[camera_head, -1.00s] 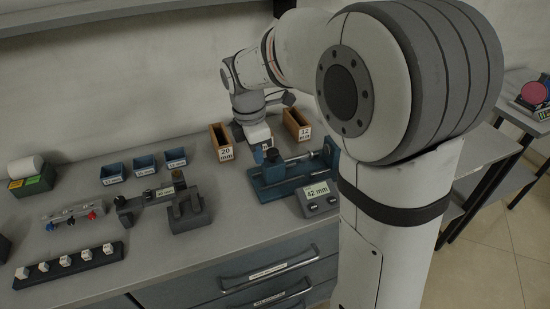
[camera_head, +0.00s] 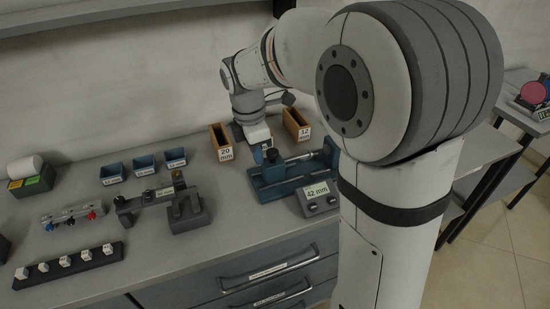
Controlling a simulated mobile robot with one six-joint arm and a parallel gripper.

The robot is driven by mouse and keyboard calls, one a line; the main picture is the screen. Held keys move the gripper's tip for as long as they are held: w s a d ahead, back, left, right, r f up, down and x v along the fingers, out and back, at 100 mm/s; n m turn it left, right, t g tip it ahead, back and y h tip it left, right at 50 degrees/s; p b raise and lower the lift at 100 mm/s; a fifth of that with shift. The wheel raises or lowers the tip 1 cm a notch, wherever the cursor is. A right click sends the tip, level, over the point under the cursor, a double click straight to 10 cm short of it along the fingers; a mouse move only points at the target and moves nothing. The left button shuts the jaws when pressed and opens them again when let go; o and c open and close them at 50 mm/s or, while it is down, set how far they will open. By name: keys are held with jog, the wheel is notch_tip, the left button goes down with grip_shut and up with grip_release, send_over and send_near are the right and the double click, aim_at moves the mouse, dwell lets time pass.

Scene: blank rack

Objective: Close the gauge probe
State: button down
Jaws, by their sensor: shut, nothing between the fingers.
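A blue gauge fixture (camera_head: 271,191) with a grey rod, likely the gauge probe (camera_head: 303,156), stands on the bench right of centre. A small grey readout box (camera_head: 318,197) in front of it shows 42 mm. My gripper (camera_head: 268,154) reaches down from the back to the left end of the fixture. It is shut and holds nothing. The fingertips are small and partly hidden, and I cannot tell whether they touch the probe.
Wooden bins labelled 20 mm (camera_head: 221,142) and 12 mm (camera_head: 297,124) stand behind the fixture, close on both sides of my wrist. A dark caliper-like fixture (camera_head: 163,195) stands to the left. Blue trays (camera_head: 145,165) and a cube rack (camera_head: 68,265) lie farther left.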

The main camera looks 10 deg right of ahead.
aim_at(275, 151)
jog(key=shift+d, duration=0.15)
jog(key=shift+w+d, duration=0.15)
jog(key=shift+d, duration=0.55)
jog(key=shift+w+d, duration=0.15)
jog(key=shift+d, duration=0.65)
jog(key=shift+w+d+p, duration=0.15)
jog(key=shift+d+p, duration=0.05)
jog(key=shift+d, duration=0.4)
jog(key=shift+w+d+p, duration=0.15)
jog(key=shift+d+p, duration=0.05)
jog(key=shift+d, duration=0.4)
jog(key=shift+a, duration=0.2)
jog(key=shift+s+a, duration=0.15)
jog(key=shift+a, duration=0.35)
notch_tip(275, 151, up, 7)
jog(key=p, duration=0.6)
